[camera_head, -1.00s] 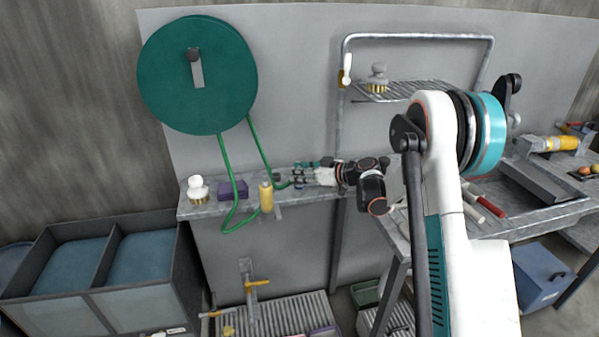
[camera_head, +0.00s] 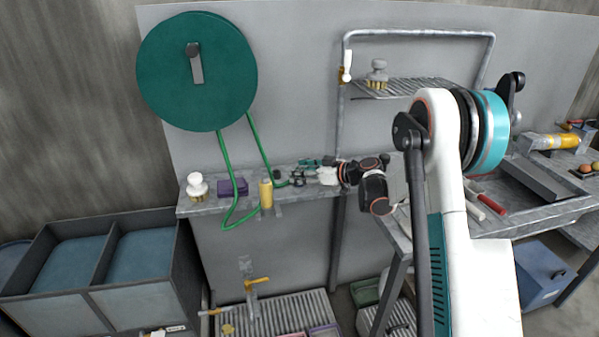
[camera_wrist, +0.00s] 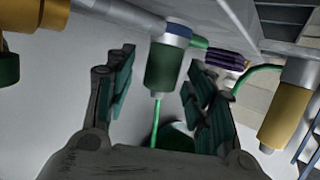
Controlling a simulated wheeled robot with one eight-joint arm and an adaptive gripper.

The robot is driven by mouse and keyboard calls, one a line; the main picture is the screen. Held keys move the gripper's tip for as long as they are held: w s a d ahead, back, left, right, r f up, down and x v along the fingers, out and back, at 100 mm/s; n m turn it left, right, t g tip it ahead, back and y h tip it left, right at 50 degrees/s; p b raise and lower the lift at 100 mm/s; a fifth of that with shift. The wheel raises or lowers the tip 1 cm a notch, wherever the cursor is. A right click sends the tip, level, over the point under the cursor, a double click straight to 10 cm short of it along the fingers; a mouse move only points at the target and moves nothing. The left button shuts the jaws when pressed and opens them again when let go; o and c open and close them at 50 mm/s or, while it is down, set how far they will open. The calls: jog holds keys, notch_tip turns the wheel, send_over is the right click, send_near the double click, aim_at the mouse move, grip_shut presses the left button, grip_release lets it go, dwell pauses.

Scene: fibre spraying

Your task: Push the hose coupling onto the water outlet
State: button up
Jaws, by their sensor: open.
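My gripper (camera_wrist: 158,98) is open, with its dark green ribbed fingers spread apart. In the wrist view a dark green cylinder with a blue collar (camera_wrist: 166,62), which looks like the hose coupling, sits beyond and between the fingers, with a gap on both sides. Its blue collar meets a grey piece, perhaps the water outlet; whether it is fully seated I cannot tell. A thin green hose (camera_wrist: 155,122) runs from its lower end. In the head view my gripper (camera_head: 298,177) is at the shelf's right part; the coupling is too small to make out there.
The green hose reel (camera_head: 165,85) hangs on the wall. A yellow cylinder (camera_head: 266,194) is at the shelf's front edge, also at right in the wrist view (camera_wrist: 284,112). A purple block (camera_head: 232,187) and white-knobbed brush (camera_head: 196,185) stand left on the shelf (camera_head: 212,205).

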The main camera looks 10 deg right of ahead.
jog(key=v, duration=1.1)
jog(key=shift+s+r, duration=0.1)
jog(key=shift+r, duration=0.05)
